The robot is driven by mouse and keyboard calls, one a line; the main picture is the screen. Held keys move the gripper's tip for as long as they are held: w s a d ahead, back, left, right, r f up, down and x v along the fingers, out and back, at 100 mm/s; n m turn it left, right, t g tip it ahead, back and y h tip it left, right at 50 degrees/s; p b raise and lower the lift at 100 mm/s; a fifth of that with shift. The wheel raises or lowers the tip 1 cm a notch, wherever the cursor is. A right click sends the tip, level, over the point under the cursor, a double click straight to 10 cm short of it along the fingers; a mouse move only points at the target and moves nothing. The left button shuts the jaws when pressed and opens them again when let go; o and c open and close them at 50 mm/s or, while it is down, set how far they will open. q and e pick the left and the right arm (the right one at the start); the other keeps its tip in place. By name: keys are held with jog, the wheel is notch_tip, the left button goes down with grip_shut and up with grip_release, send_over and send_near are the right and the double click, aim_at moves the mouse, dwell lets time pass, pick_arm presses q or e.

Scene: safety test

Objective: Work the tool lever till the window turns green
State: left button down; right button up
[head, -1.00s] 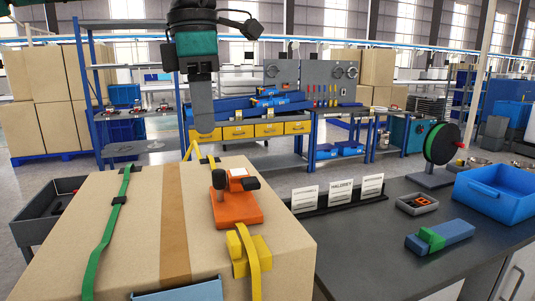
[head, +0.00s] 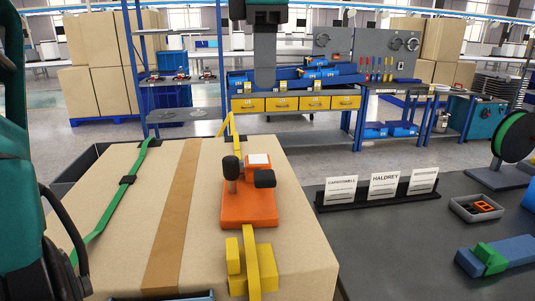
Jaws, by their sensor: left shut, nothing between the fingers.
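An orange tool (head: 249,205) sits on top of a large cardboard box (head: 130,230). Its lever (head: 231,175) is a grey stem with a black knob and stands upright at the tool's left side. A small whitish window (head: 258,160) shows on its red-orange head; I see no green there. A black piece sticks out at the head's right. A yellow strap (head: 252,268) runs over a yellow block in front of the tool. My left gripper (head: 265,82) hangs from the top of the picture, shut and empty, above and apart from the tool. My right gripper is out of view.
On the dark table (head: 390,245) at right are white name cards (head: 384,185), a grey box with orange marks (head: 477,208) and a blue-green block (head: 495,257). My arm fills the left edge.

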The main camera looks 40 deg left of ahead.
aim_at(265, 174)
pick_arm(q)
jog(key=shift+f, duration=0.1)
notch_tip(265, 174, down, 14)
jog(key=shift+r+b, duration=0.1)
jog(key=shift+b, duration=0.6)
jog(key=shift+a, duration=0.1)
